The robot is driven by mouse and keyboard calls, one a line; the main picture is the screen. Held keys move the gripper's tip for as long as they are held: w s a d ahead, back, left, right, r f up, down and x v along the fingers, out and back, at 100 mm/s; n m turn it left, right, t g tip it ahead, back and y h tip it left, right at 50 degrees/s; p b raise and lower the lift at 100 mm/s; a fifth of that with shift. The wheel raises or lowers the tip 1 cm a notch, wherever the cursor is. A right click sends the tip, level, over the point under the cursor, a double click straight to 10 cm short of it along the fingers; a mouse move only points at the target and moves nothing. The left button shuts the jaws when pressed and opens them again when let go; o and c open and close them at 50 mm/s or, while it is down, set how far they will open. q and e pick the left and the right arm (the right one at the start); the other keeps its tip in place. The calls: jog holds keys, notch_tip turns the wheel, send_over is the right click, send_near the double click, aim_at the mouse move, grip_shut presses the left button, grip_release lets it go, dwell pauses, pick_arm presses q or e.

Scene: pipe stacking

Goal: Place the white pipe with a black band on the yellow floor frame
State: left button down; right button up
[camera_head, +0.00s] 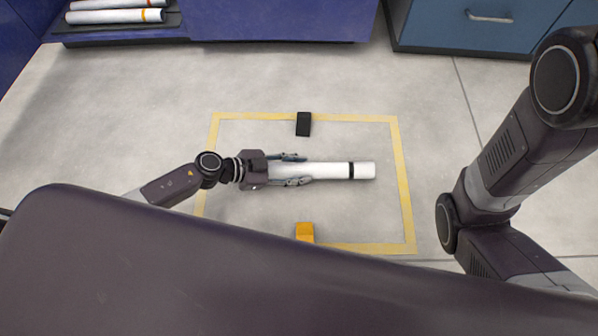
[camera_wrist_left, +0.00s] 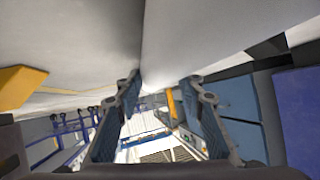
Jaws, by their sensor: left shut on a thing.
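The white pipe (camera_head: 325,171) lies level, left to right, inside the outline of the yellow floor frame (camera_head: 405,190). Its black band (camera_head: 351,170) is near its right end. My left gripper (camera_head: 298,169) comes in from the left and is shut on the pipe's left part, one finger on each side. The left end is hidden by the gripper. I cannot tell whether the pipe touches the floor. In the left wrist view the gripper's fingers (camera_wrist_left: 160,92) stand against pale surfaces; the band does not show there. My right gripper is out of view.
A black block (camera_head: 303,124) sits at the frame's far side and an orange block (camera_head: 304,231) at its near side. White pipes with orange bands (camera_head: 115,16) lie on a dark rack at the far left. Blue drawers (camera_head: 485,25) stand far right.

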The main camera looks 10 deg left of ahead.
pick_arm(q)
jog(key=shift+f, duration=0.15)
jog(key=c, duration=1.3)
grip_release()
jog(key=shift+o, duration=0.2)
